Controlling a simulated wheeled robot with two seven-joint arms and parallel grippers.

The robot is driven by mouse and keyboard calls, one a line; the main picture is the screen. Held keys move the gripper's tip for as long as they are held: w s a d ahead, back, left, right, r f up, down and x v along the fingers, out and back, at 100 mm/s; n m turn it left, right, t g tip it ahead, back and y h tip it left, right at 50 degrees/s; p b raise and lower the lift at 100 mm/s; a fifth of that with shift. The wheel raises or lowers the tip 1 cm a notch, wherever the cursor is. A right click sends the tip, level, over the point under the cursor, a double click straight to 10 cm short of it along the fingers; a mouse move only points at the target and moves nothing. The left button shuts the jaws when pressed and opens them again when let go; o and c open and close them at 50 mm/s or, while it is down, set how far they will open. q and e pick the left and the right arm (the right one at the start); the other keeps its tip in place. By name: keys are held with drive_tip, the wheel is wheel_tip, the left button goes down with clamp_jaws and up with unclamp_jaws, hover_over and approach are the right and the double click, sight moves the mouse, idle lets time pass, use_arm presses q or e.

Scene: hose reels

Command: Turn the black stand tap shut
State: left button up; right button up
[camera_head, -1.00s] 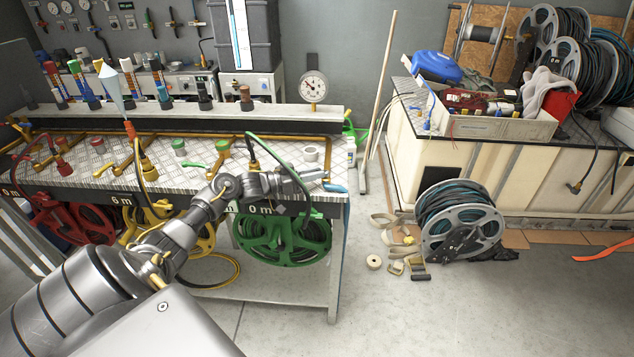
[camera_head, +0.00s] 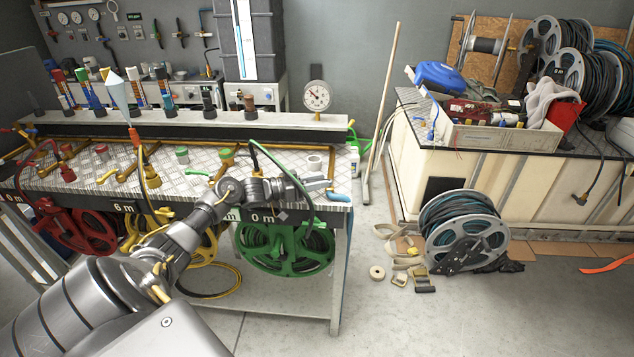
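My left gripper (camera_head: 318,186) is at the right end of the workbench, close to a blue lever (camera_head: 338,197) at the front corner. Its fingers are small and partly merge with the things behind them, so I cannot tell their opening or any contact. I cannot make out a black stand tap for certain. A black upright fitting (camera_head: 209,103) stands on the rear rail, but I cannot tell if it is a tap. A green-handled fitting (camera_head: 227,155) stands on the plate left of my gripper. My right gripper is not in view.
A green hose reel (camera_head: 285,262) hangs below the bench front, with a green hose arching past my gripper. A loose reel (camera_head: 463,228) and straps lie on the floor at right.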

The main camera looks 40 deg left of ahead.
sight(317, 180)
use_arm(q)
drive_tip(key=shift+r, duration=0.1)
drive_tip(key=shift+r, duration=0.25)
wheel_tip(317, 180, up, 3)
drive_tip(key=shift+s+d+f+b, duration=0.1)
drive_tip(key=shift+b, duration=0.4)
drive_tip(key=s+d+r, duration=0.8)
drive_tip(key=s+r, duration=0.1)
drive_tip(key=s, duration=0.1)
drive_tip(key=shift+s+d+r+b, duration=0.25)
drive_tip(key=shift+s+r+b, duration=0.05)
drive_tip(key=shift+s+b, duration=0.1)
